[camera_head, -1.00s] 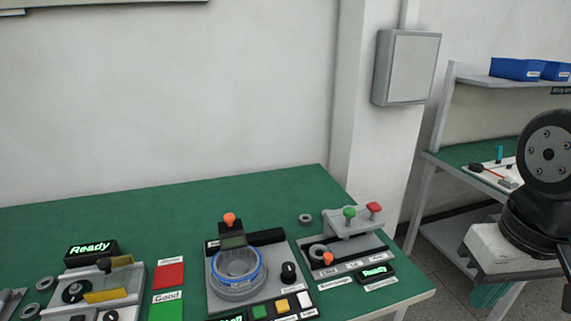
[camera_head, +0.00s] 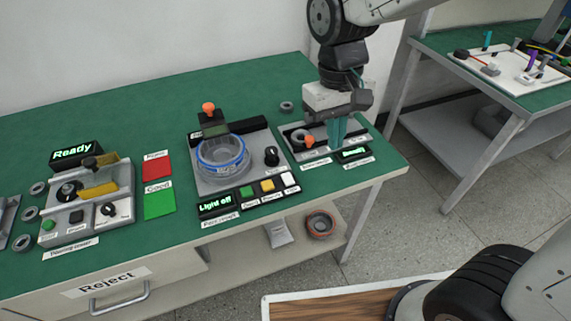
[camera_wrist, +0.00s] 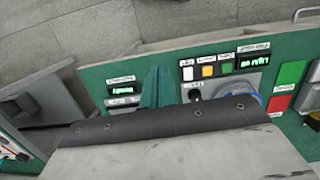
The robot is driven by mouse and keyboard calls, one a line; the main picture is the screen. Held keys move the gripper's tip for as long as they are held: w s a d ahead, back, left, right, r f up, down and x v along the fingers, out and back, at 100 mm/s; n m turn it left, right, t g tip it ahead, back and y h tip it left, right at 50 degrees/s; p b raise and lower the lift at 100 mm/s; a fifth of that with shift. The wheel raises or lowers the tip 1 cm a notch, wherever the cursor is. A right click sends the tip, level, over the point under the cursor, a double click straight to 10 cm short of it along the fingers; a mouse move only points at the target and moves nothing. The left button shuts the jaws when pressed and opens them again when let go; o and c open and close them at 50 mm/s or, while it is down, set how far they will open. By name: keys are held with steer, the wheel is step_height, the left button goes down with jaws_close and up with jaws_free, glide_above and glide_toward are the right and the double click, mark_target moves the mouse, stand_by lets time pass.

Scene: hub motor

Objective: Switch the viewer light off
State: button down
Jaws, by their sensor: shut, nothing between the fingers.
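The viewer station (camera_head: 238,176) is a grey plate with a round glass dish (camera_head: 222,158) ringed in blue and a black knob (camera_head: 271,156). Along its front are a green button (camera_head: 246,191), a yellow button (camera_head: 267,185), a white button (camera_head: 288,179) and a lit display (camera_head: 215,204) that reads "Light off". My gripper (camera_head: 339,138) has its teal fingers together, pointing down over the right-hand station, right of the white button. In the wrist view, my fingers (camera_wrist: 157,88) are left of the white button (camera_wrist: 187,74). Their height above the table is hard to tell.
The right-hand station (camera_head: 300,140), with its own lit display (camera_head: 353,153), is partly hidden by my gripper. Red and green pads (camera_head: 158,204) and another station (camera_head: 88,200) lie to the left. Open green bench lies behind the stations.

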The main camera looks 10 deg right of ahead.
mark_target(286, 173)
steer(key=w+a+f+t, duration=0.1)
steer(key=w+a+f, duration=0.2)
steer(key=w+a, duration=0.5)
steer(key=shift+w+a+f+y, duration=0.25)
steer(key=shift+w+f+y, duration=0.05)
steer(key=shift+w, duration=0.1)
step_height(286, 173, down, 14)
steer(key=shift+d, duration=0.1)
